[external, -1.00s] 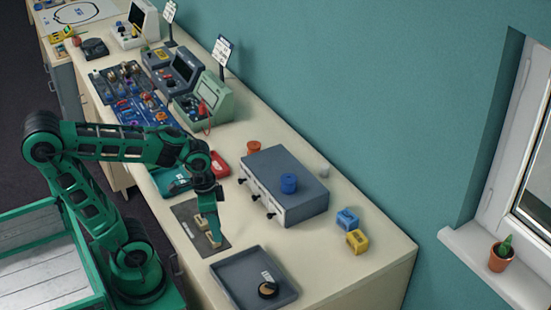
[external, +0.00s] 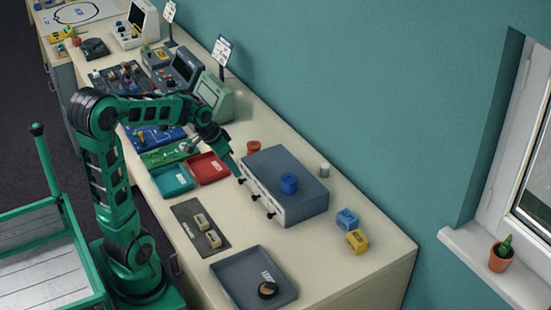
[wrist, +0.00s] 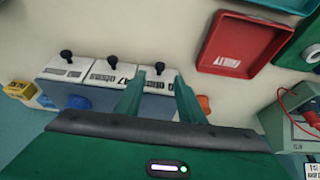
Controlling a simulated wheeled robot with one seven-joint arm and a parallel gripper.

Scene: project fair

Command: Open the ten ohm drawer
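A grey drawer unit (external: 300,173) stands on the bench, its white fronts facing my arm. Three drawer fronts with black knobs show in the wrist view: left (wrist: 67,57), middle (wrist: 114,61) and right (wrist: 160,68). All three look closed. My gripper (wrist: 158,92) is open, its green fingers on either side of the right front in the wrist view, with that knob between or just beyond the tips. In the external view my gripper (external: 239,176) is at the farthest knob.
A blue spool (external: 289,183) sits on the unit and an orange spool (external: 254,147) stands behind it. A red tray (external: 207,168) and a teal tray (external: 171,180) lie left of the unit. A dark mat (external: 188,213) with beige blocks and a grey tray (external: 237,268) lie in front.

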